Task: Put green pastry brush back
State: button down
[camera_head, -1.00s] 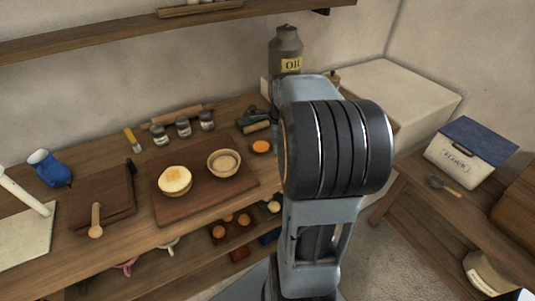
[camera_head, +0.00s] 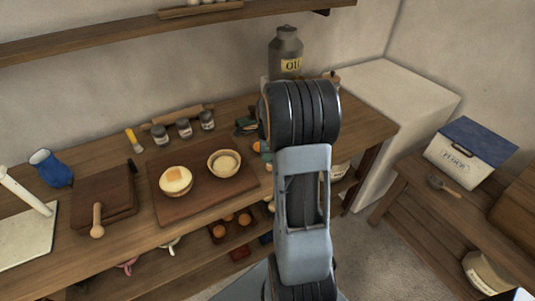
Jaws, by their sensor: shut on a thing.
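A small green-teal piece (camera_head: 266,152) shows just left of my arm, beside the orange item on the worktop. It may be part of the green pastry brush, but most of it is hidden and I cannot tell for sure. My gripper is hidden behind my own arm, so its fingers and anything between them do not show. A yellow-handled brush-like tool (camera_head: 133,140) lies near the back of the worktop, left of the jars.
On the worktop (camera_head: 130,228), a brown board (camera_head: 190,208) carries a round pale item (camera_head: 175,181) and a bowl (camera_head: 224,163). Several jars (camera_head: 184,128), a rolling pin (camera_head: 178,116), a blue jug (camera_head: 50,168) and an oil can (camera_head: 286,52) stand around. A flour box (camera_head: 470,150) is at right.

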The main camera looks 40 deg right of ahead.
jog(key=shift+f, duration=0.15)
jog(key=c, duration=0.9)
grip_release()
jog(key=shift+c, duration=0.2)
notch_tip(320, 180, up, 12)
jog(key=shift+f, duration=0.1)
jog(key=s+a+n+t, duration=0.1)
jog(key=s+a+n, duration=0.5)
jog(key=a+n, duration=0.4)
jog(key=s+a+n+t, duration=0.2)
jog(key=s+a+n, duration=0.5)
jog(key=n, duration=0.8)
jog(key=a, duration=0.3)
jog(key=shift+t, duration=0.3)
